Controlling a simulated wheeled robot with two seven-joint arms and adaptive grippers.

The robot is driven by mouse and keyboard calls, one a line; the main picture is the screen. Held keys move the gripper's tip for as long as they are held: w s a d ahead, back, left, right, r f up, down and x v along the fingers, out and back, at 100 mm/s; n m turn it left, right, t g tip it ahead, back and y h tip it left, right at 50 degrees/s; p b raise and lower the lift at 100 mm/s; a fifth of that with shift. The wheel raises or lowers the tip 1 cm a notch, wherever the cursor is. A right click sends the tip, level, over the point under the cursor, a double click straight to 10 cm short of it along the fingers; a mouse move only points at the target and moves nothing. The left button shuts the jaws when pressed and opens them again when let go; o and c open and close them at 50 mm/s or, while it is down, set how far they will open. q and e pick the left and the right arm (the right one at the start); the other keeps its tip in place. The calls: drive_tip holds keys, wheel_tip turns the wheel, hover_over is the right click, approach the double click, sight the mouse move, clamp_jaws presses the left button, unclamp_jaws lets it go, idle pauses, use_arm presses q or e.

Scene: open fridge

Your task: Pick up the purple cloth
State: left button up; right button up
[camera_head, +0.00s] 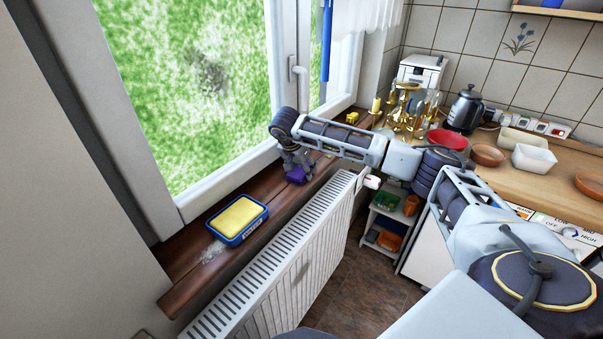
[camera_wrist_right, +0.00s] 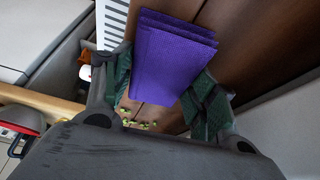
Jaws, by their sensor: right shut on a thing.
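The purple cloth (camera_wrist_right: 170,58) is folded in layers and sits between the fingers of my right gripper (camera_wrist_right: 160,92) in the right wrist view. The green finger pads press at its two sides, so the gripper is shut on it. In the head view the right gripper (camera_head: 296,168) points down at the wooden windowsill (camera_head: 200,262), with the purple cloth (camera_head: 297,175) at its fingertips. I cannot tell whether the cloth still touches the sill. My left gripper is not in view.
A white radiator (camera_head: 280,265) runs below the sill. The window (camera_head: 190,90) is behind. Bowls, a kettle (camera_head: 465,108) and brass items fill the counter at right.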

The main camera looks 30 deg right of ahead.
sight(301, 170)
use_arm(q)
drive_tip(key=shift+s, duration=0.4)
use_arm(e)
drive_tip(key=shift+c, duration=0.2)
drive_tip(key=shift+r, duration=0.1)
